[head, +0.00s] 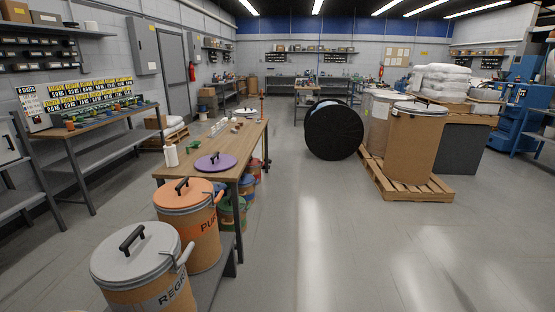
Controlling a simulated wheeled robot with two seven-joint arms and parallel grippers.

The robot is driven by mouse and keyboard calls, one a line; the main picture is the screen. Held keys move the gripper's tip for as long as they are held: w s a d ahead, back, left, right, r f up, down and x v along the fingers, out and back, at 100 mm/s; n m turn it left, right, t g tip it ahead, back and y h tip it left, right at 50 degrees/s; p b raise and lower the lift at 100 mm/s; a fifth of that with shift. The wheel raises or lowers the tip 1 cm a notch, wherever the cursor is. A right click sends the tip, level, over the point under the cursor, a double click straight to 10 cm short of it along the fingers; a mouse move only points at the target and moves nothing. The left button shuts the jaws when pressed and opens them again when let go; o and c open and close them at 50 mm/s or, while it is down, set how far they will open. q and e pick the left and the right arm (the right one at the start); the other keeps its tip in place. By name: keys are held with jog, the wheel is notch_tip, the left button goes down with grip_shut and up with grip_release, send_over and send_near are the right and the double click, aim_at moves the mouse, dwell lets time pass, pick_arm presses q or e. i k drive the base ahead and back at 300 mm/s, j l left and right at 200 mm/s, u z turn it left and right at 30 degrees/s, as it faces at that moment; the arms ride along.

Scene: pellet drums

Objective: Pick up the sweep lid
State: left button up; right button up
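No lid in the head view has a readable "sweep" label, so I cannot tell which one it is. A purple lid (215,162) with a black handle lies flat on the near end of the wooden table (240,143). An orange lid (184,193) with a black handle sits on a brown drum (205,241) with orange letters starting "PUR". A grey lid (134,250) with a black handle sits on the nearest drum (163,297), whose label starts "REGR". Neither of my grippers is in view.
A tall brown drum (410,146) stands on a wooden pallet (415,188) at right, near a black spool (334,130). The floor (320,230) in the middle is clear.

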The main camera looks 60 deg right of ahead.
aim_at(217, 162)
jog(key=z, duration=1.4)
jog(key=u, duration=1.45)
jog(key=z, duration=1.45)
jog(key=i+l, duration=0.5)
jog(key=i, duration=0.15)
jog(key=u, duration=0.05)
